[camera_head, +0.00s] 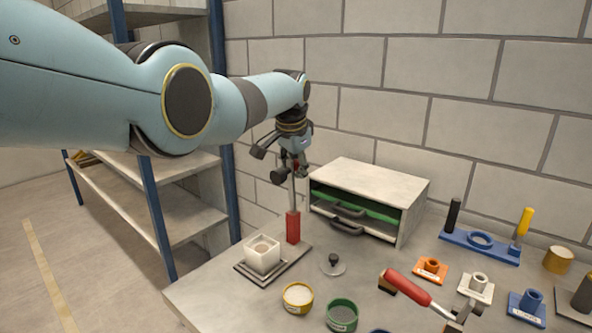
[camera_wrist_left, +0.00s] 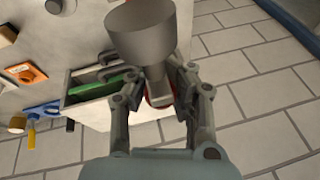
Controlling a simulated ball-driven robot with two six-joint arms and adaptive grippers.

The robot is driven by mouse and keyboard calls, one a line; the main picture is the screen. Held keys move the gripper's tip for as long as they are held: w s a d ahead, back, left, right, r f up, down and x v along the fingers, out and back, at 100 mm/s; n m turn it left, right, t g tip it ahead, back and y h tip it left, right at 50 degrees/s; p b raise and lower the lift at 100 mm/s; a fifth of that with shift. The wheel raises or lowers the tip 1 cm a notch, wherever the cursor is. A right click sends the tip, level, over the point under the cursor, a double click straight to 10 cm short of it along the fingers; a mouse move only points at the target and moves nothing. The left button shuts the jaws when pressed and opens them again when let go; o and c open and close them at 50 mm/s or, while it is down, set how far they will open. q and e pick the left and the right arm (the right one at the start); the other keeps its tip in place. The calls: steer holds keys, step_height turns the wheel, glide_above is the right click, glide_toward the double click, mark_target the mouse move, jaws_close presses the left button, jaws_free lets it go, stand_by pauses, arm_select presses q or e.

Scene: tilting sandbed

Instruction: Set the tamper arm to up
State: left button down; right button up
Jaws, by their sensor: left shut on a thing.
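A thin grey tamper arm (camera_head: 291,190) rises steeply from the post, close to upright. My left gripper (camera_head: 291,168) is shut on the arm near its upper end, with a bit of red showing between the fingers. In the left wrist view, my left gripper (camera_wrist_left: 163,95) closes around a narrow piece below a large grey cylinder (camera_wrist_left: 141,32). The fingers partly hide the grasp. My right gripper is not in view.
A cabinet (camera_head: 372,179) with a green-lined drawer stands right of the post. Yellow (camera_head: 298,297) and green (camera_head: 342,314) bowls, a red-handled lever (camera_head: 408,287) and a blue rack (camera_head: 480,247) are on the bench. A shelf (camera_head: 180,219) stands left, a block wall behind.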

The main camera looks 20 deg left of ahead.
arm_select(q)
steer(key=shift+w+d+r, duration=0.2)
steer(key=shift+w+r, duration=0.4)
steer(key=shift+r, duration=0.2)
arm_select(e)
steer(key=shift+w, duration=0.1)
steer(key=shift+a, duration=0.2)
arm_select(q)
steer(key=c, duration=1.6)
jaws_free()
steer(key=shift+d, duration=0.15)
steer(key=o, duration=0.4)
steer(key=shift+s+d, duration=0.1)
steer(key=shift+s, duration=0.15)
steer(key=shift+o, duration=0.8)
steer(key=shift+f, duration=0.1)
steer(key=shift+a+f, duration=0.15)
steer(key=shift+a, duration=0.05)
steer(key=v, duration=1.2)
steer(key=shift+s, duration=0.15)
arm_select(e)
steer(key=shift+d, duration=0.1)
